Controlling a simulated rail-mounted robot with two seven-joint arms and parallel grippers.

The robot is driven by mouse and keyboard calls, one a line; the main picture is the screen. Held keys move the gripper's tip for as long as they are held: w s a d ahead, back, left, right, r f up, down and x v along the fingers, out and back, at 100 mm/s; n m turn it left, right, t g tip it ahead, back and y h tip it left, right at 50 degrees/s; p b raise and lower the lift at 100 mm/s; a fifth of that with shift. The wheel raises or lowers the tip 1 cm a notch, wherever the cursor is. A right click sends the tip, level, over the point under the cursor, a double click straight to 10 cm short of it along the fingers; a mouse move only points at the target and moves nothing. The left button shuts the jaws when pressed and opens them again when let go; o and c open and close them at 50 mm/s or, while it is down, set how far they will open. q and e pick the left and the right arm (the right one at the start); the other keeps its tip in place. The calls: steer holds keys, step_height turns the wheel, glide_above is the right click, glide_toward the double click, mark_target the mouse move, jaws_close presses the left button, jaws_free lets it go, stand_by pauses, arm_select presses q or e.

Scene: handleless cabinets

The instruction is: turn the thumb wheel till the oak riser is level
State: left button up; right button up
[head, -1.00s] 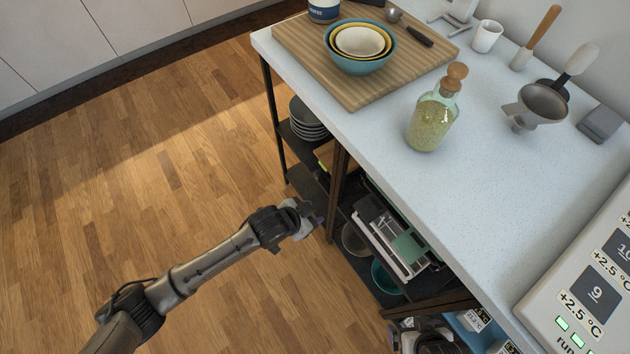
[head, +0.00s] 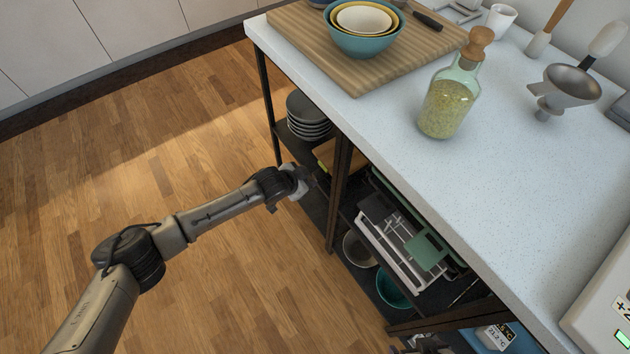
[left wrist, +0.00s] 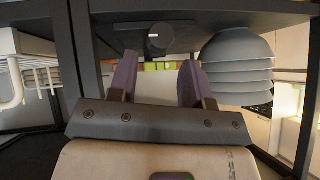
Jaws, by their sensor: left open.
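My left gripper (head: 308,180) is at the open side of the cabinet, level with the shelf bay beside the plates. In the left wrist view its two purple-grey fingers (left wrist: 157,78) are apart with nothing gripped. Beyond the fingertips is a dark round knob (left wrist: 147,37) with a small white mark, likely the thumb wheel; the fingers are not around it. An oak-coloured piece (head: 325,152), perhaps the riser, shows partly behind the cabinet post; its tilt cannot be told.
A stack of grey plates (head: 308,115) stands close beside, also in the left wrist view (left wrist: 238,65). A dark post (head: 338,190) and a white dish rack (head: 400,245) are on the other side. The floor (head: 170,130) is clear. A bottle (head: 447,105) stands on the counter.

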mark_target(314, 176)
arm_select(q)
steer(key=b+x, duration=0.2)
steer(key=x, duration=0.2)
steer(key=shift+w+f, duration=0.1)
steer(key=shift+f, duration=0.1)
steer(key=shift+b+x, duration=0.65)
steer(key=shift+x, duration=0.1)
steer(key=shift+c, duration=0.3)
steer(key=c, duration=0.6)
steer(key=shift+w+f+g+b, duration=0.15)
steer(key=shift+g+b, duration=0.15)
steer(key=shift+b, duration=0.3)
steer(key=n+g+h+b, duration=0.1)
steer(key=b, duration=0.2)
steer(key=shift+f+h, duration=0.2)
steer(key=shift+h, duration=0.2)
steer(key=shift+a+r+n+g+h+b, duration=0.1)
steer(key=shift+r+n+g+h+b, duration=0.2)
steer(key=shift+n+g+h+b, duration=0.45)
steer(key=shift+y, duration=0.25)
